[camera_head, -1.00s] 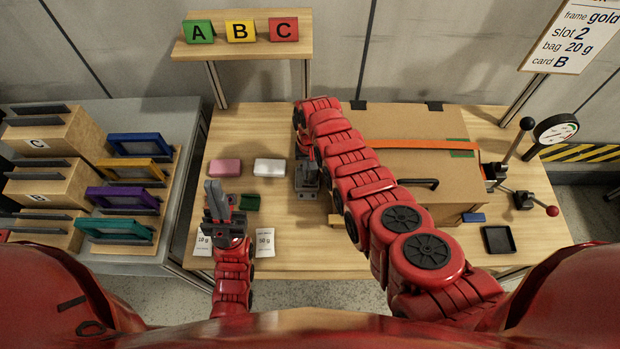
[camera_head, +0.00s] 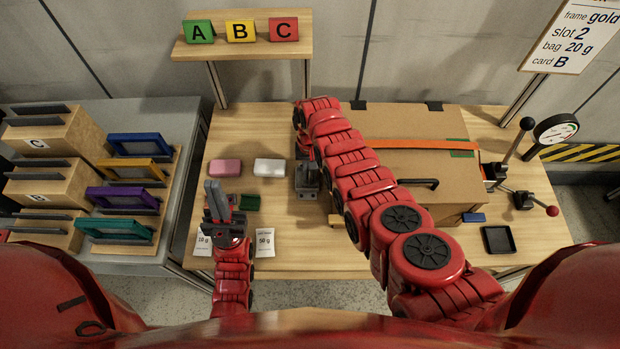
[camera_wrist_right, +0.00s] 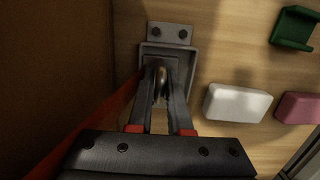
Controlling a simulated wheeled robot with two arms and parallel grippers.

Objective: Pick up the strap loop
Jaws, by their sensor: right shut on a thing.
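The orange strap (camera_head: 420,144) runs across the top of the cardboard box (camera_head: 385,118). In the right wrist view the strap (camera_wrist_right: 112,110) comes down the box side towards my right gripper (camera_wrist_right: 161,88). That gripper is shut on a small metallic loop-like piece, the strap loop (camera_wrist_right: 161,75), just in front of a grey bracket (camera_wrist_right: 163,35). The fingers hide most of the loop. In the head view my right arm hides the loop, and the bracket (camera_head: 306,181) shows beside the arm. My left gripper (camera_head: 217,198) is over the table's front left; its finger gap is unclear.
A pink block (camera_head: 225,168), a white block (camera_head: 269,168) and a green holder (camera_head: 250,202) lie left of the bracket. White bag cards (camera_head: 265,242) lie at the front edge.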

